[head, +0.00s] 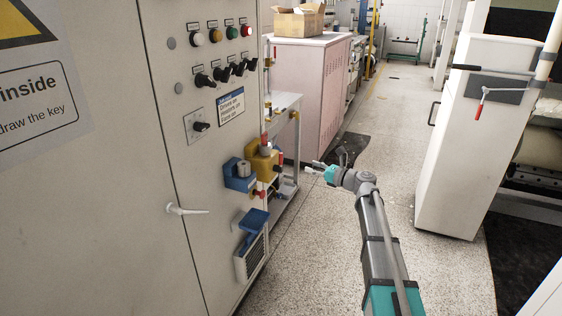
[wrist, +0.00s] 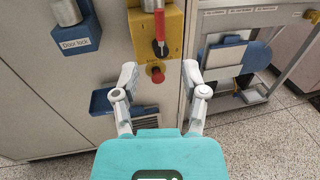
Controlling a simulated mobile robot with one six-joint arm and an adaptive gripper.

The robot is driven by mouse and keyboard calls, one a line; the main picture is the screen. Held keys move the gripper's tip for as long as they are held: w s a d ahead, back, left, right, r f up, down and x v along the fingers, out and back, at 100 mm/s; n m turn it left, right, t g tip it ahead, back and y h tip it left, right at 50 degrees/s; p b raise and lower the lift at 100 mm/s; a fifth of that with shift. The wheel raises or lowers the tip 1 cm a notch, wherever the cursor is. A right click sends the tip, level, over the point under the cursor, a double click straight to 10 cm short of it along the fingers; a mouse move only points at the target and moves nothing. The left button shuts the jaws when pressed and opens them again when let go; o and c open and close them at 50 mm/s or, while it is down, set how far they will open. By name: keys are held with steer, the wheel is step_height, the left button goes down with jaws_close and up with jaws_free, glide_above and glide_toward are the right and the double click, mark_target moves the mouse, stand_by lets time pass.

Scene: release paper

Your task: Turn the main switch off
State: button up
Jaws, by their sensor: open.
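A yellow switch box (wrist: 173,22) is mounted on the grey cabinet, with a red handle (wrist: 160,32) standing upright above a dark pivot. A red push button (wrist: 157,74) sits below the handle. In the head view the yellow box (head: 264,163) is at the cabinet's right edge. My gripper (wrist: 160,73) is open and empty, facing the box, its fingers either side of the red button in the picture. In the head view my gripper (head: 312,168) is right of the box and apart from it.
A blue door-lock unit (wrist: 78,38) is left of the box, and a blue tray (wrist: 105,101) is below. The cabinet also carries a black rotary knob (head: 200,127) and a white door handle (head: 187,210). A metal side table (head: 286,101) stands behind. The aisle floor (head: 385,125) has free room.

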mark_target(281, 163)
stand_by(0.3)
steer(key=x, duration=1.3)
steer(key=shift+w+a, duration=0.2)
steer(key=shift+a, duration=0.1)
jaws_close()
